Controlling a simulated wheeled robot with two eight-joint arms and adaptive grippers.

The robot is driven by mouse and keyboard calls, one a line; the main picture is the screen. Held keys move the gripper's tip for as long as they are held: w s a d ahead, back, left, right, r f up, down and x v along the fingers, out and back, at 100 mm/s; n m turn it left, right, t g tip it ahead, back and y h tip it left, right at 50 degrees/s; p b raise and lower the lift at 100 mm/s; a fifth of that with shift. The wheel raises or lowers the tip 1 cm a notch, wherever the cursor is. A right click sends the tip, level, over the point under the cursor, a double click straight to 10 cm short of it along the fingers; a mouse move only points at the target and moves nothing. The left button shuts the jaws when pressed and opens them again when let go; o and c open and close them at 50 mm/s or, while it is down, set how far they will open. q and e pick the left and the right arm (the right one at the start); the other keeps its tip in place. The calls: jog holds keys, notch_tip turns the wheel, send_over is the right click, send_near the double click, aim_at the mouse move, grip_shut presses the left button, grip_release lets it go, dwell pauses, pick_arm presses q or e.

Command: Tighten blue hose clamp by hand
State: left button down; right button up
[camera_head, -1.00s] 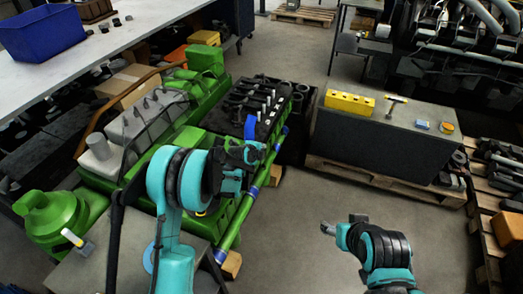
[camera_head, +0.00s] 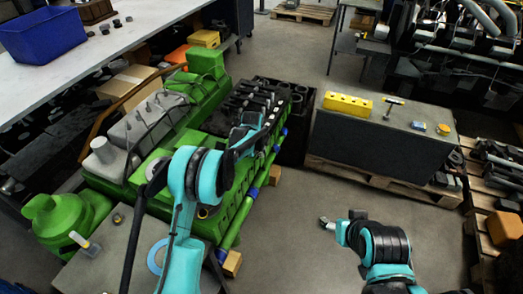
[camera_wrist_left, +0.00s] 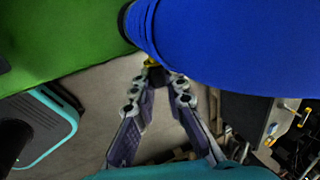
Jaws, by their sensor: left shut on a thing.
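In the left wrist view a wide blue hose (camera_wrist_left: 225,45) fills the upper right, with a dark clamp band (camera_wrist_left: 140,28) around its end beside green metal. My left gripper (camera_wrist_left: 155,76) has its fingertips closed together on a small yellow part (camera_wrist_left: 152,62) at the band, which looks like the clamp's screw. In the head view, blue sleeves (camera_head: 253,193) show along the green pipe (camera_head: 240,217) of the engine. My left arm reaches over the engine to the pipe's far end, where fingertips and clamp are too small to tell. My right gripper (camera_head: 326,222) hangs over bare floor; its fingers are unclear.
The green engine (camera_head: 205,90) stands left of the pipe. A dark bench (camera_head: 375,140) with a yellow block (camera_head: 347,104) stands on a pallet at the right. A blue bin (camera_head: 42,34) is on the worktable at upper left. Floor in the middle is clear.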

pick_arm(q)
jog(key=shift+g, duration=0.5)
jog(key=c, duration=1.5)
grip_release()
jog(key=shift+d, duration=0.1)
jog(key=shift+c, duration=0.2)
jog(key=v, duration=1.2)
